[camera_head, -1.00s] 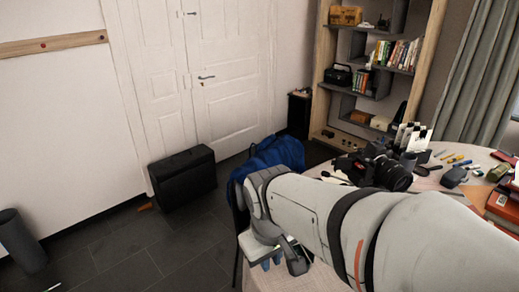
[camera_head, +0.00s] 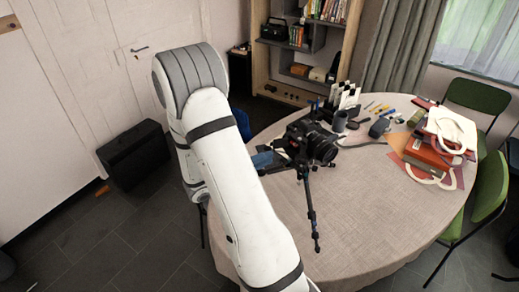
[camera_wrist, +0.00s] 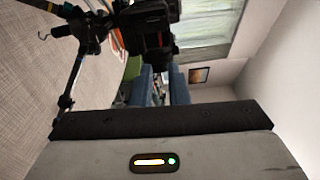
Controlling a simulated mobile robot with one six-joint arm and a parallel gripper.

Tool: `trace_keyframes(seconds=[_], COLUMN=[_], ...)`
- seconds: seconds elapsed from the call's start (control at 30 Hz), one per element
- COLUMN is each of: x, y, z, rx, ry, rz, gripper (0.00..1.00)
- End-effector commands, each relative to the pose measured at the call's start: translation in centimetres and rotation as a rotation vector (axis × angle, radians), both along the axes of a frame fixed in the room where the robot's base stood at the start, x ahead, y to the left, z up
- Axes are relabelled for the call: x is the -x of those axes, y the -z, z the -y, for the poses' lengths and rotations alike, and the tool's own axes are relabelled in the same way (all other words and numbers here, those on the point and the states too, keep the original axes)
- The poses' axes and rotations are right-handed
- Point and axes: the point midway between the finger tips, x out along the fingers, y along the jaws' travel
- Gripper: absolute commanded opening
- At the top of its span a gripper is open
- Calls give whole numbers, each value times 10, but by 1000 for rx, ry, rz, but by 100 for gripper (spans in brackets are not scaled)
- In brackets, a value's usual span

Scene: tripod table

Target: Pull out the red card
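I cannot pick out the red card for certain. A flat reddish sheet (camera_head: 398,141) lies under the pile at the right of the table, and a small dark red item lies farther back. A black camera (camera_head: 318,142) on a small tripod (camera_head: 309,212) stands on the table; it also shows at the top of the wrist view (camera_wrist: 150,25). The blue fingers of my gripper (camera_head: 262,159) are just left of the camera, partly hidden by my arm. In the wrist view the two fingers (camera_wrist: 163,86) are apart, with nothing seen held between them.
The round table (camera_head: 385,220) has clear cloth at its front. A black-and-white card stand (camera_head: 345,97), a grey cup (camera_head: 339,121) and several pens are at the back. Green chairs (camera_head: 478,97) stand at the right.

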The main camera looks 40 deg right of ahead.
Motion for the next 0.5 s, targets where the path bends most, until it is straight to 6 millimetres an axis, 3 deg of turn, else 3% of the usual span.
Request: trace_keyframes(seconds=[0.27,0.5], x=[-7,-5], y=[3,3], z=[10,33], rx=[20,19], ry=[-34,-31], rz=[-65,-63], gripper=[15,15])
